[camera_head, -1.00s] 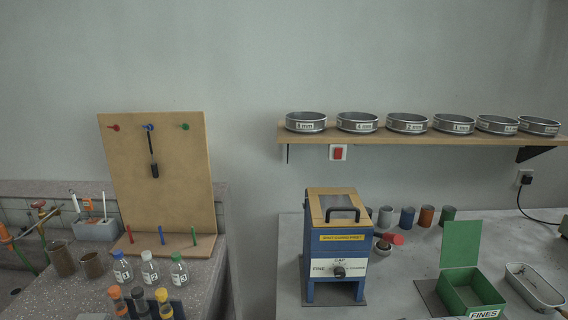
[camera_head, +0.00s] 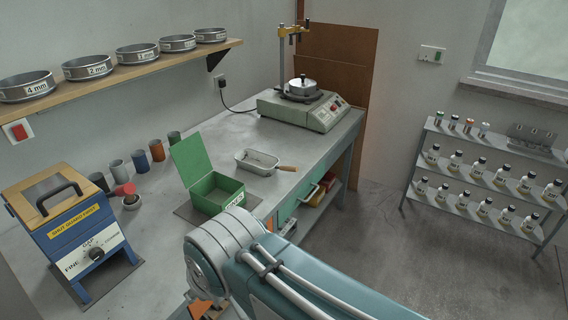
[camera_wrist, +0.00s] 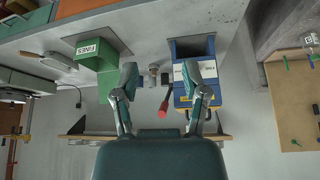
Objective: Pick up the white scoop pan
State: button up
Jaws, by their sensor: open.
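The white scoop pan (camera_head: 257,162) lies on the grey bench in the head view, right of the green FINES box (camera_head: 215,190). It is a shallow, pale, rounded oblong pan, and a brown wooden handle points right from it. In the wrist view, which is upside down, a pale shape left of the green box (camera_wrist: 92,50) may be the pan, too small to be sure. My gripper (camera_wrist: 160,84) shows in the wrist view with its two fingers apart and nothing between them. In the head view only my arm shows; the gripper is hidden.
A blue mill (camera_head: 75,230) stands at the bench's left. A sieve shaker (camera_head: 305,108) stands at the far end. Several small cups line the wall under the sieve shelf (camera_head: 100,75). A bottle rack (camera_head: 490,180) stands right. Bench around the pan is mostly clear.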

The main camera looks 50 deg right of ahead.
aim_at(259, 162)
jog(key=z, duration=1.2)
jog(key=k+l+u, duration=0.1)
jog(key=u, duration=1.35)
jog(key=z, duration=1.4)
jog(key=i+z, duration=0.4)
jog(key=i+j+z, duration=0.2)
jog(key=i+z, duration=0.25)
jog(key=k, duration=0.05)
